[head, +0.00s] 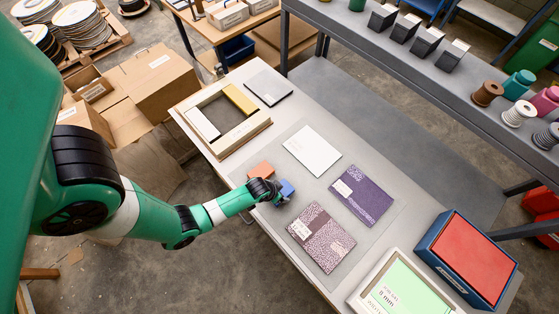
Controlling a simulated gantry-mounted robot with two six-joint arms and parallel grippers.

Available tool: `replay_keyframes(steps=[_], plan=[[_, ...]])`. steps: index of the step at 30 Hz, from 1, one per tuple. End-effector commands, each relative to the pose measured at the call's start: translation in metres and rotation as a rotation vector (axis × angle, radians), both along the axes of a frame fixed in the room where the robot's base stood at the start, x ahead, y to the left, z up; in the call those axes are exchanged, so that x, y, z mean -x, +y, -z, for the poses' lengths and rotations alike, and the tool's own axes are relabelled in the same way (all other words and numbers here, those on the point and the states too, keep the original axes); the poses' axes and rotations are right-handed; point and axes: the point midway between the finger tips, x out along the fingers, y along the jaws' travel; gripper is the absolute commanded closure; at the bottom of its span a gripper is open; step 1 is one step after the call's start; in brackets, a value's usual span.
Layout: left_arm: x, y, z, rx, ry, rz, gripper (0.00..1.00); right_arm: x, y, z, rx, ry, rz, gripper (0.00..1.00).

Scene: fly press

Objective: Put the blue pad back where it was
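The small blue pad (288,187) is at the left edge of the grey mat on the bench, beside an orange pad (261,170). My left gripper (279,192) is right at the blue pad, with its dark fingers against or around the pad's near-left side. The fingers partly hide the pad. I cannot tell whether they are closed on it or whether it is lifted off the surface. My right gripper is not in view.
On the mat (372,232) lie a white booklet (312,151), a purple booklet (362,195) and a speckled maroon one (321,238). A red-topped box (467,262) and green-sheeted tray (403,287) stand at the near end.

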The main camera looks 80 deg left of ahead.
Motion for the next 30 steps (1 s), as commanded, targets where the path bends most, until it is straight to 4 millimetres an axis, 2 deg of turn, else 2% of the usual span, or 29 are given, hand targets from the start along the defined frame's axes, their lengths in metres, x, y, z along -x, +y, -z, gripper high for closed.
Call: replay_keyframes(steps=[2, 13, 14, 16, 24, 27, 30], plan=[[-0.001, 0.000, 0.011, -0.001, -0.001, 0.001, 0.70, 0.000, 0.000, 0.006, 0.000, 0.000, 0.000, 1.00], [-0.001, 0.000, 0.015, -0.001, -0.003, 0.000, 0.70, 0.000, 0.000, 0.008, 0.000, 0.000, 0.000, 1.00], [-0.001, 0.000, 0.014, -0.001, -0.003, 0.000, 0.14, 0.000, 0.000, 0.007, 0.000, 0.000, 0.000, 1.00], [-0.001, 0.000, 0.014, -0.001, -0.002, 0.000, 0.02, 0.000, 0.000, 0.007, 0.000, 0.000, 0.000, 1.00], [-0.001, 0.000, 0.012, -0.001, -0.002, 0.000, 0.00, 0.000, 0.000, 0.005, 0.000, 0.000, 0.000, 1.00], [0.002, -0.002, 0.003, -0.001, -0.002, 0.000, 0.00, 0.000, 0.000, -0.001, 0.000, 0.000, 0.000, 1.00], [0.008, -0.005, -0.016, -0.001, -0.003, 0.001, 0.00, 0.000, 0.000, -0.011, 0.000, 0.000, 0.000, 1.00]])
